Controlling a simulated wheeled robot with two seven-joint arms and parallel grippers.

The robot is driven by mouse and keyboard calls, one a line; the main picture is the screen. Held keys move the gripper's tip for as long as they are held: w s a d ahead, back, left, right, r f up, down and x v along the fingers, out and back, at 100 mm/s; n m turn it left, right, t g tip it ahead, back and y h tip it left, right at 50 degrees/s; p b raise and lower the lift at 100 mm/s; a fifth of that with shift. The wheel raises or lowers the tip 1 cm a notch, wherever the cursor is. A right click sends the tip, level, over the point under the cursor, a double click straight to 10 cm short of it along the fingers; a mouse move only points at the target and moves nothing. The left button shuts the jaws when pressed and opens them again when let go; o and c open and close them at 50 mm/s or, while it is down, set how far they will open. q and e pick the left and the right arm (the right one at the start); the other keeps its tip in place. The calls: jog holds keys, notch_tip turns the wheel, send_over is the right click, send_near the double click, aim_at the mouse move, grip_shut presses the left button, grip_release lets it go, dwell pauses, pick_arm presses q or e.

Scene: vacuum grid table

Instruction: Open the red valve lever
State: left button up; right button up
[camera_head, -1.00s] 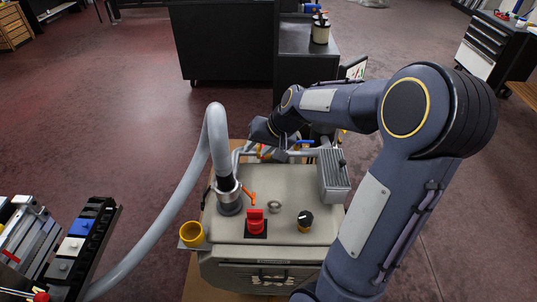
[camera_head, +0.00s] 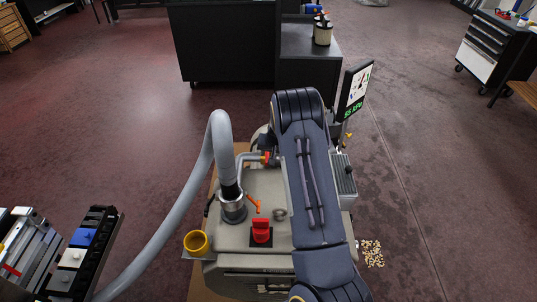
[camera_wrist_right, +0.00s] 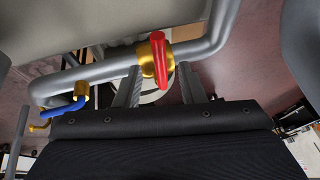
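The red valve lever (camera_wrist_right: 161,58) sits on a brass valve body on a grey pipe in the right wrist view, pointing along the view and across the pipe. In the head view, a small red-orange part of it (camera_head: 266,157) shows at the back of the machine, left of my right arm. My right gripper (camera_wrist_right: 159,76) has its two grey fingers spread, one on each side of the lever. I cannot tell whether either finger touches it. In the head view the right fingers are hidden behind my arm. My left gripper is not in view.
A blue lever (camera_wrist_right: 70,107) sits on the pipe at left in the wrist view. The machine top has a hose (camera_head: 217,140), an orange handle (camera_head: 253,204) and a red switch (camera_head: 261,231). A yellow cup (camera_head: 197,242) and a display (camera_head: 356,90) stand at its sides.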

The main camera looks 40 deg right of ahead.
aim_at(267, 156)
jog(key=shift+x, duration=1.15)
jog(key=shift+c, duration=0.2)
grip_shut()
